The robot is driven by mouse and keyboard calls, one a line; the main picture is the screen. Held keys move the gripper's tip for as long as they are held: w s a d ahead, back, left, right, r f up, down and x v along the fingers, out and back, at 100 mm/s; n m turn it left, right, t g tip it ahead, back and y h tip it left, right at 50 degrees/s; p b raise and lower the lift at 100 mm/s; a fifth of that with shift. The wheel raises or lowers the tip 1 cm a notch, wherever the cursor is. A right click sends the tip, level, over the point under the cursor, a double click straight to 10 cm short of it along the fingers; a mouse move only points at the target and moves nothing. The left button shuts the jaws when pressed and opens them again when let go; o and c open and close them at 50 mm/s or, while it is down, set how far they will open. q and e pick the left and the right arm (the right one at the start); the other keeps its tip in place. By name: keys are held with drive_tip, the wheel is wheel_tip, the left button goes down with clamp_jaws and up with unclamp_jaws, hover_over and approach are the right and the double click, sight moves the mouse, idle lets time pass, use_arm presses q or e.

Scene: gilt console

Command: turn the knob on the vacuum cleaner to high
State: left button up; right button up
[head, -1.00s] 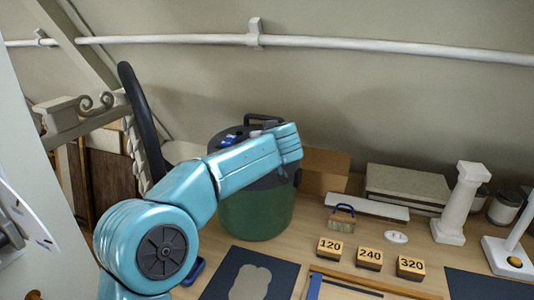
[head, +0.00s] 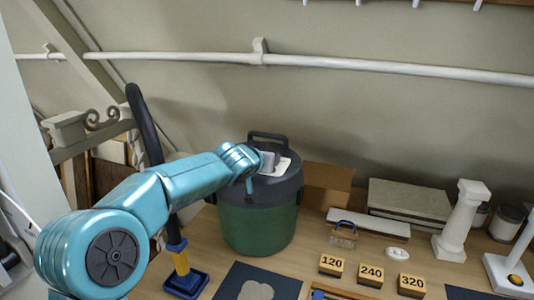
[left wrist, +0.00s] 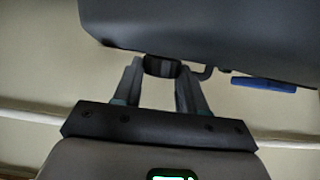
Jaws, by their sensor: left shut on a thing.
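The vacuum cleaner (head: 256,226) is a green drum with a dark lid and a black carry handle, standing on the table. A white panel (head: 284,168) shows on its lid. My left gripper (head: 268,160) is at the lid beside this panel. In the left wrist view my left gripper (left wrist: 162,75) has its two fingers on either side of a small dark knob (left wrist: 162,66) below the dark lid, and it is shut on it. The knob's pointer and setting marks cannot be read. My right gripper is not in view.
A black tube (head: 146,125) with a blue and yellow foot (head: 183,275) stands left of the drum, near my left arm. Number blocks (head: 371,274), a white column (head: 462,220) and boxes (head: 408,203) lie to the right. A wall with a white pipe (head: 330,64) is behind.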

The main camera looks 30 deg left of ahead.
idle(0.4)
use_arm(q)
drive_tip(key=o, duration=1.1)
drive_tip(key=shift+s, duration=0.1)
drive_tip(key=shift+c, duration=0.2)
drive_tip(key=shift+s+d+r+b, duration=0.1)
drive_tip(key=shift+s+r+b, duration=0.05)
drive_tip(key=shift+s+b, duration=0.2)
drive_tip(key=b+v, duration=0.2)
drive_tip(key=v, duration=1.3)
drive_tip(key=shift+s+b, duration=0.3)
drive_tip(key=shift+b, duration=0.1)
